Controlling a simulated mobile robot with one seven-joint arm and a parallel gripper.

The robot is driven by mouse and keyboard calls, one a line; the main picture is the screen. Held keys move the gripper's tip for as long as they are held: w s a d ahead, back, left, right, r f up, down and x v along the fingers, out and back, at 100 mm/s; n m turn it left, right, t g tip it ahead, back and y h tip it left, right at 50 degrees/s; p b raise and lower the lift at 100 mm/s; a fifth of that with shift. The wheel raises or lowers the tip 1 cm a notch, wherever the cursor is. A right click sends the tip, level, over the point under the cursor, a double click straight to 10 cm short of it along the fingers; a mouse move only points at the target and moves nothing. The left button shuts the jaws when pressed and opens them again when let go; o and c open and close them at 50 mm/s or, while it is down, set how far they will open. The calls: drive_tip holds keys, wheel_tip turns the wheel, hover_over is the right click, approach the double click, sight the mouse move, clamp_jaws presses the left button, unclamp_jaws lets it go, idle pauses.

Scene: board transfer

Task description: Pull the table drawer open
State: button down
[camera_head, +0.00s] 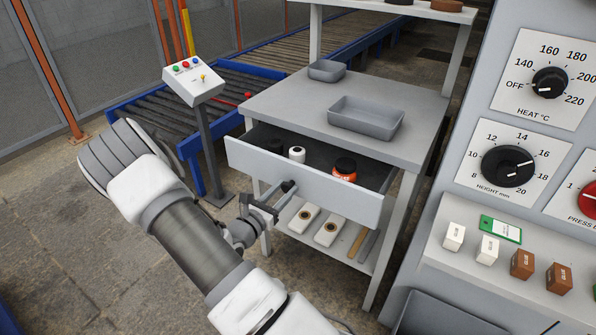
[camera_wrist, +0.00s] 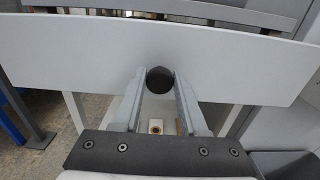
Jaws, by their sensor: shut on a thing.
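The table drawer (camera_head: 313,187) is pulled out from under the top of the grey table (camera_head: 285,106). Inside it I see a white jar (camera_head: 297,154) and an orange jar with a black lid (camera_head: 344,170). My gripper (camera_head: 283,198) is at the middle of the drawer front, shut on the dark round drawer knob. In the wrist view the drawer front (camera_wrist: 70,55) spans the picture, and the knob (camera_wrist: 160,80) sits between the two fingers of my gripper (camera_wrist: 160,82).
Two grey trays (camera_head: 365,118) (camera_head: 327,70) stand on the table top. A lower shelf (camera_head: 318,240) holds white blocks and a wooden-looking piece. A control panel machine (camera_head: 508,100) stands close at the right. A button post (camera_head: 194,82) and roller conveyor (camera_head: 150,115) are at the left.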

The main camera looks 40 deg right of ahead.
drive_tip(key=p+v, duration=0.2)
drive_tip(key=v, duration=1.4)
drive_tip(key=shift+c, duration=2.4)
unclamp_jaws()
drive_tip(key=p+v, duration=0.2)
drive_tip(key=v, duration=1.5)
drive_tip(key=shift+a, duration=0.2)
drive_tip(key=shift+r, duration=0.15)
